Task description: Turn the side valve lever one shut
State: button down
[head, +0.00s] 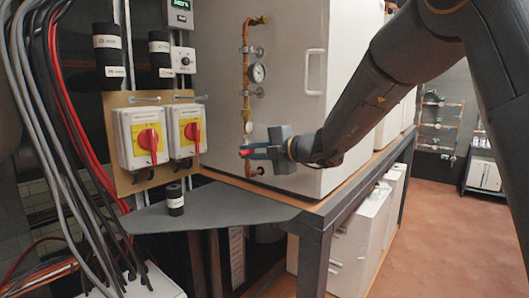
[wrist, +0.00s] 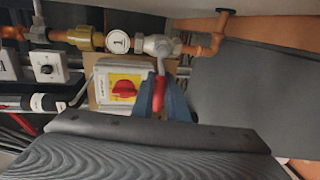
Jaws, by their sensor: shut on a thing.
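The side valve (wrist: 160,45) is a grey metal body on a copper pipe, with a round white tag marked 1 (wrist: 117,42) beside it. Its red lever (wrist: 159,98) hangs from the valve body between my blue fingertips in the wrist view. My gripper (wrist: 160,100) is shut on the lever. In the head view my gripper (head: 258,151) reaches in from the right to the lower part of the copper pipe, and the red lever tip (head: 244,153) shows at the fingers. The fingers hide part of the lever.
Two yellow switch boxes with red knobs (head: 152,139) (head: 193,131) are mounted left of the pipe. A gauge (head: 257,73) sits higher on the pipe (head: 246,50). A dark shelf (head: 215,207) with a black cylinder (head: 175,199) lies below. A white cabinet (head: 290,60) stands behind my gripper.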

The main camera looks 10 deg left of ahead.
jog(key=shift+r, duration=0.15)
jog(key=c, duration=1.7)
grip_release()
jog(key=shift+c, duration=0.2)
jog(key=shift+d, duration=0.1)
jog(key=shift+s+d, duration=0.15)
jog(key=shift+d, duration=0.15)
jog(key=b+v, duration=0.3)
jog(key=v, duration=0.4)
jog(key=c, duration=0.3)
jog(key=shift+c, duration=0.2)
